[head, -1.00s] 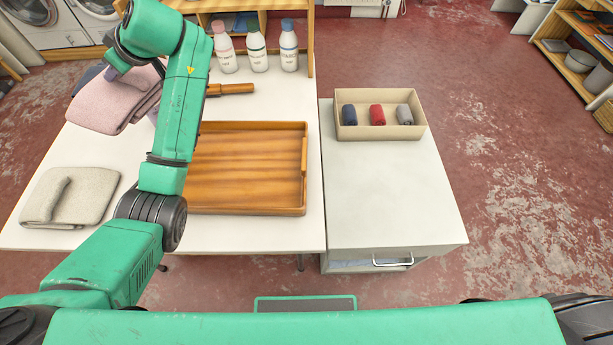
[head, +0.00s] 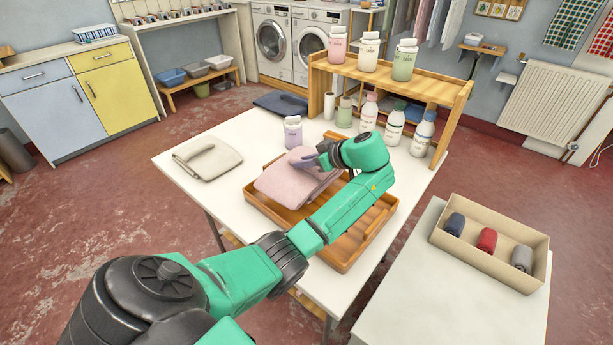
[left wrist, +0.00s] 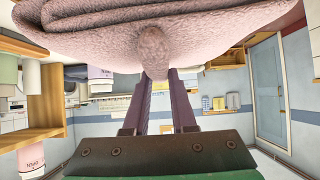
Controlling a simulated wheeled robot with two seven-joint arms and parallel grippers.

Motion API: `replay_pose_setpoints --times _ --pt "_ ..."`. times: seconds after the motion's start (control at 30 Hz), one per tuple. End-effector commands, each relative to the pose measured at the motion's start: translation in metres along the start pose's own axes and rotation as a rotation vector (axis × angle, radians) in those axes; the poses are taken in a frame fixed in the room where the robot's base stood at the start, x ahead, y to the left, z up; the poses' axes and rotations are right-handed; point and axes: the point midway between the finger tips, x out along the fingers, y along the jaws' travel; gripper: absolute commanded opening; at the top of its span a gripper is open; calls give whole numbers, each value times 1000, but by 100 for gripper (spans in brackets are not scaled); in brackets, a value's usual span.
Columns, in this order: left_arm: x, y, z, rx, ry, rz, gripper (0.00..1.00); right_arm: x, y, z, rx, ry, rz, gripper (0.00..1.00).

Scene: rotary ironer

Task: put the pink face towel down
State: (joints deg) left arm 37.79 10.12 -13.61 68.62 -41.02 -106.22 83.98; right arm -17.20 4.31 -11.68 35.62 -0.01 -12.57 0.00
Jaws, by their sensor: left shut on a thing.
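The folded pink face towel (head: 285,188) is at the back left part of the wooden tray (head: 345,262), hiding part of its rim. I cannot tell whether it touches the tray floor. My left gripper (head: 318,160) is above the towel and shut on it. In the left wrist view, the two dark fingers (left wrist: 160,90) pinch a small bunched part of the pink towel (left wrist: 100,35), which fills the top of the picture. My right gripper is in neither view.
A beige folded towel (head: 207,158) lies left of the tray on the white table (head: 200,195). A lilac bottle (head: 293,133) stands behind the pink towel. Several bottles and a wooden shelf (head: 440,92) stand at the back. A box (head: 478,262) with three rolled cloths sits at the right.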

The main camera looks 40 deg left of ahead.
Motion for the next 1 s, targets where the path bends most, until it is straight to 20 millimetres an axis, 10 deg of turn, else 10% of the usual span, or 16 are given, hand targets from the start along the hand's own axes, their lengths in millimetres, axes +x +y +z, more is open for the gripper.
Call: replay_pose_setpoints --times 0.63,0.67,0.73,1.0 --pt "32 0 46 -1 0 2 0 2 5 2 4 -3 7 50" --pt "31 0 45 0 0 2 32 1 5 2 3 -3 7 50" --pt "31 0 44 0 0 1 54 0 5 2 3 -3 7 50" --pt "30 0 44 0 0 1 54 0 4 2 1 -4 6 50"
